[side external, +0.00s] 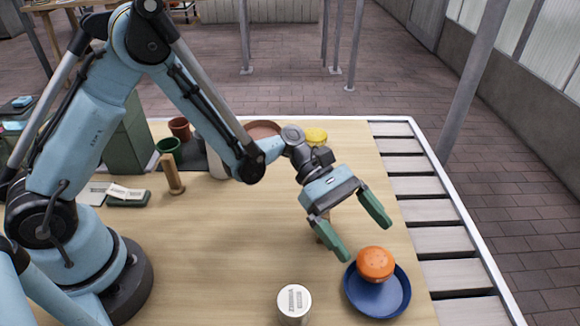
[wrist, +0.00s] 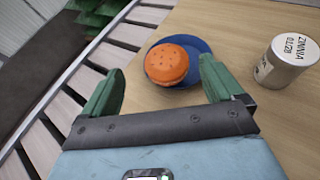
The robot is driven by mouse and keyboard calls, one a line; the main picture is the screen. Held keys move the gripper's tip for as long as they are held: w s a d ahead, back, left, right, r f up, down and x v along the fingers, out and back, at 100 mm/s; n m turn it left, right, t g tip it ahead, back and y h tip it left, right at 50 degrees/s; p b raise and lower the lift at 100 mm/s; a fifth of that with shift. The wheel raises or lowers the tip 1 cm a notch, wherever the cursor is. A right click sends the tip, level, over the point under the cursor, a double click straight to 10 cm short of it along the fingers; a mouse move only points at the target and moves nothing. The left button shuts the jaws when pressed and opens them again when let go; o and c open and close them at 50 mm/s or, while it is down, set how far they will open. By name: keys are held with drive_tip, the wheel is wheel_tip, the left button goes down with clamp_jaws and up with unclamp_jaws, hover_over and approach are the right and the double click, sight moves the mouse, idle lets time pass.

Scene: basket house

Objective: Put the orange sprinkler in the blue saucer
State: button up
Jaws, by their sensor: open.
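The orange sprinkler (side external: 376,263) is a round, dimpled orange piece. It rests in the blue saucer (side external: 376,303), toward its back rim, on the wooden table. In the wrist view the orange sprinkler (wrist: 167,65) covers the left part of the blue saucer (wrist: 204,47). My gripper (side external: 362,238) is open, with its two green fingers spread apart and nothing between them. It is above the table, up and to the left of the saucer in the side view. In the wrist view the fingers of my gripper (wrist: 165,88) lie nearer the camera than the sprinkler, apart from it.
A white labelled can (side external: 294,303) stands left of the saucer. A slatted metal strip (side external: 440,215) runs along the table's right edge. The table's middle is mostly clear.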

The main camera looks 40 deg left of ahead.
drive_tip(key=v, duration=0.3)
drive_tip(key=shift+a+r, duration=0.15)
drive_tip(key=shift+a, duration=0.15)
drive_tip(key=shift+w+a+r, duration=0.15)
drive_tip(key=shift+a+r, duration=0.15)
drive_tip(key=shift+a, duration=0.05)
drive_tip(key=a+r+m+t+y, duration=0.1)
drive_tip(key=a, duration=0.1)
drive_tip(key=a+r+m+t+y, duration=0.2)
drive_tip(key=shift+a+r+m+y, duration=0.1)
drive_tip(key=shift+a+m+y, duration=0.1)
drive_tip(key=shift+m+y, duration=0.1)
drive_tip(key=s+a+r+m+t+y, duration=0.2)
drive_tip(key=a+m+y, duration=0.3)
drive_tip(key=a, duration=0.3)
drive_tip(key=s+a+r+m+t+y, duration=0.2)
drive_tip(key=s+a+m+t+y, duration=0.1)
drive_tip(key=a+m, duration=0.4)
drive_tip(key=shift+s+a+t+y, duration=0.4)
drive_tip(key=shift+s+a+y, duration=0.5)
drive_tip(key=shift+s, duration=0.1)
